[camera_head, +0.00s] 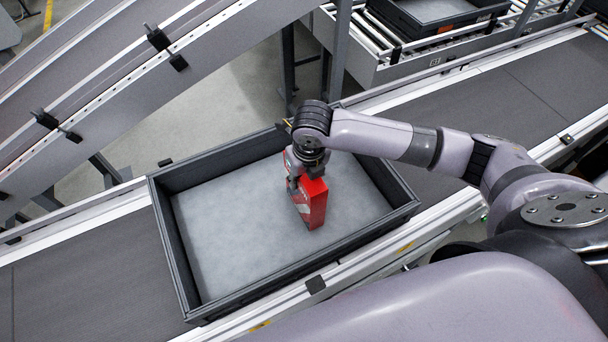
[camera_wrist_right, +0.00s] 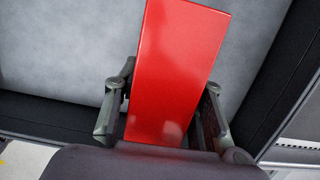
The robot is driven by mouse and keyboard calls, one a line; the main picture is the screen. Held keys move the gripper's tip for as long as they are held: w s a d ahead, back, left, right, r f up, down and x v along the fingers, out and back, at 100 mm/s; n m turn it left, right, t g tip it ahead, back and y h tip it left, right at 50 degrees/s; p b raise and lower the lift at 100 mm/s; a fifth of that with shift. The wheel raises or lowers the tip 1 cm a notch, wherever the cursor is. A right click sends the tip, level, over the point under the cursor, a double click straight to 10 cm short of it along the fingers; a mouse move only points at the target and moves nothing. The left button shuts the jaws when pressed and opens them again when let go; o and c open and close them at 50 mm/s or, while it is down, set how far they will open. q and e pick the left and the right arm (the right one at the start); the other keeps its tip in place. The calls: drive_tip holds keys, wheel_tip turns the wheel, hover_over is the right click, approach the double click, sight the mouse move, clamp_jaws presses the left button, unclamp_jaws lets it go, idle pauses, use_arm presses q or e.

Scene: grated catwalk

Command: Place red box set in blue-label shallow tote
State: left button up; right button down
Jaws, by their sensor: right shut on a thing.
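The red box set (camera_head: 314,204) is upright inside the dark shallow tote (camera_head: 183,271), right of its middle. I cannot tell whether its bottom touches the tote's grey floor. My right gripper (camera_head: 306,180) is above the box and shut on it. In the right wrist view the box (camera_wrist_right: 176,70) lies between the two fingers of the gripper (camera_wrist_right: 163,118), with the grey tote floor behind it. No blue label shows on the tote's visible sides. My left gripper is not in view.
The tote stands on a conveyor belt (camera_head: 85,283) with metal side rails. A sloped conveyor frame (camera_head: 120,85) rises behind at the left. Another dark tote (camera_head: 405,22) sits on rollers at the back right. The tote's left part is empty.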

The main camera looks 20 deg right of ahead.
drive_tip(key=c, duration=1)
unclamp_jaws()
drive_tip(key=shift+f, duration=0.1)
drive_tip(key=shift+c, duration=0.2)
drive_tip(key=r, duration=0.4)
drive_tip(key=s+r+b, duration=0.1)
drive_tip(key=r, duration=0.7)
drive_tip(key=shift+s+r, duration=0.1)
drive_tip(key=shift+s, duration=0.3)
